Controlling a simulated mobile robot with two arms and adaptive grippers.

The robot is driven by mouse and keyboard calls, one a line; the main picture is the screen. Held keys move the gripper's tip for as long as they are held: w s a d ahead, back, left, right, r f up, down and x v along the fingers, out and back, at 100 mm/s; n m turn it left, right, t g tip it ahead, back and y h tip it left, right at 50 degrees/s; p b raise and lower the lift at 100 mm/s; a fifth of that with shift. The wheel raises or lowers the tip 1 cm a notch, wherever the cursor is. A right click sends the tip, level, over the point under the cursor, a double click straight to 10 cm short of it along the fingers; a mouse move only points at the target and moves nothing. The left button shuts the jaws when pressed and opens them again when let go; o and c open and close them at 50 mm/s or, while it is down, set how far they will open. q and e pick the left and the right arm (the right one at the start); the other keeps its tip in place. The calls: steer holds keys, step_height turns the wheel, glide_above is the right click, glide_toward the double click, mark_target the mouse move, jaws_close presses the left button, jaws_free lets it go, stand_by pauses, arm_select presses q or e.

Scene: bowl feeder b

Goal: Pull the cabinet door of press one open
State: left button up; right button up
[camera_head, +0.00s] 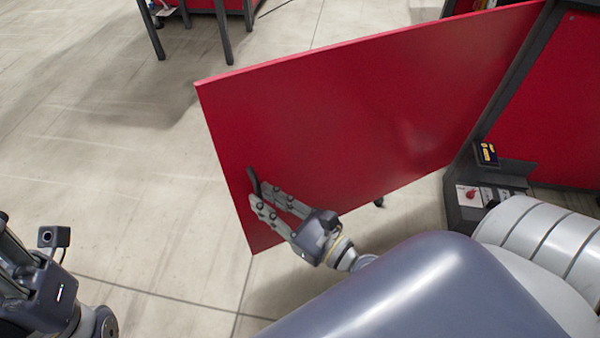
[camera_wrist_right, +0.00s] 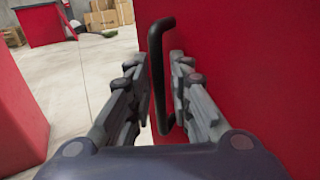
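The red cabinet door (camera_head: 340,120) stands swung out from the dark frame at the right of the head view. Its dark bar handle (camera_head: 253,181) is near the door's free edge. The handle (camera_wrist_right: 156,75) stands upright in the right wrist view. My right gripper (camera_head: 268,193) is at the handle; in the wrist view its fingers (camera_wrist_right: 160,85) are on either side of the bar, with a visible gap on each side. My left gripper (camera_head: 15,265) is only partly in view at the lower left, away from the door, and its fingertips are not clear.
The dark cabinet frame (camera_head: 512,85) and a panel with a red knob (camera_head: 470,194) stand at the right. A red table with dark legs (camera_head: 223,32) is at the back. Cardboard boxes (camera_wrist_right: 108,18) show far off in the wrist view. The floor left of the door is clear.

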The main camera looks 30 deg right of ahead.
steer(key=v, duration=0.9)
steer(key=shift+s+d, duration=0.2)
steer(key=shift+s, duration=0.05)
